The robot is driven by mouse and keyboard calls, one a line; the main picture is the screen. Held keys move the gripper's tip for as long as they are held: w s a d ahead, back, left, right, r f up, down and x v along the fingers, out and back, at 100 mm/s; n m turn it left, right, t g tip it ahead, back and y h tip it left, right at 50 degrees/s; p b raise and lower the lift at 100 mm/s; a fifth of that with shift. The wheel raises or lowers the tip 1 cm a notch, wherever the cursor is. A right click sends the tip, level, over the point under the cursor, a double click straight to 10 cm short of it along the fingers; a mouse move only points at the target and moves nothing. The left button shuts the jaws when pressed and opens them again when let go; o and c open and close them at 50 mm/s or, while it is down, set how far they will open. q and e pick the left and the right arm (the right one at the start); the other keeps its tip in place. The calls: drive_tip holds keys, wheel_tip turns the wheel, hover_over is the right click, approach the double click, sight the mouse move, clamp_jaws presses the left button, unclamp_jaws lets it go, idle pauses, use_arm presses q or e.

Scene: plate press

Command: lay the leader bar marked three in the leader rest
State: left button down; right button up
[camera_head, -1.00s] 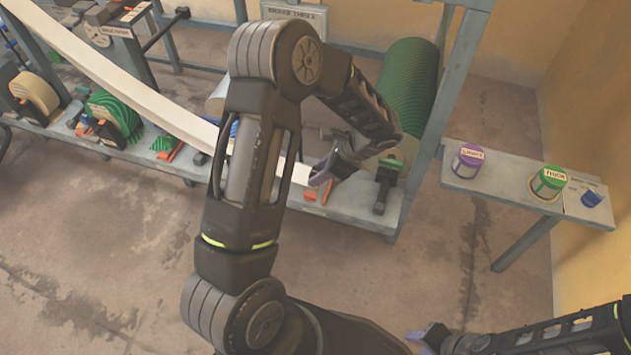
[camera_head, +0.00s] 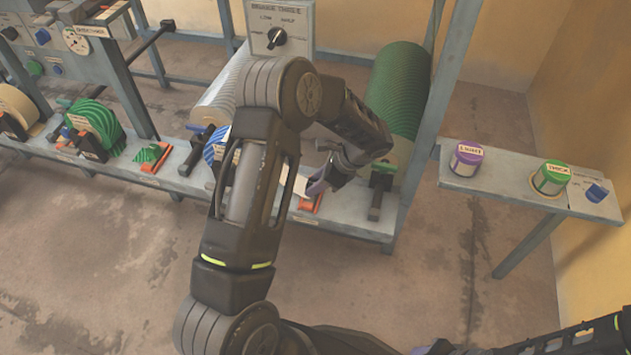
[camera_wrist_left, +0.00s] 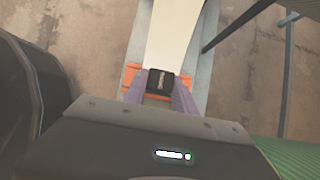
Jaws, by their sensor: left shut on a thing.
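My left gripper (camera_head: 318,186) is low over the shelf at the right end of the row. In the left wrist view its purple fingers (camera_wrist_left: 163,92) are shut on a small black bar with a pale label (camera_wrist_left: 160,83), too small to read. A cream strip (camera_wrist_left: 175,40) runs from the bar. An orange rest (camera_wrist_left: 131,78) shows beneath and on both sides of the bar; contact between them cannot be told. The rest also shows in the head view (camera_head: 310,203), partly hidden by the gripper. My right gripper (camera_head: 432,348) is barely in view at the bottom edge.
A large green roll (camera_head: 402,88) stands right of my left arm, with a frame post beside it. A side table (camera_head: 510,177) holds purple (camera_head: 467,160) and green (camera_head: 550,178) canisters.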

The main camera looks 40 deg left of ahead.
use_arm(q)
drive_tip(key=c, duration=0.9)
unclamp_jaws()
drive_tip(key=p+v, duration=0.2)
drive_tip(key=v, duration=0.5)
drive_tip(key=shift+d+r, duration=0.2)
drive_tip(key=shift+r, duration=0.15)
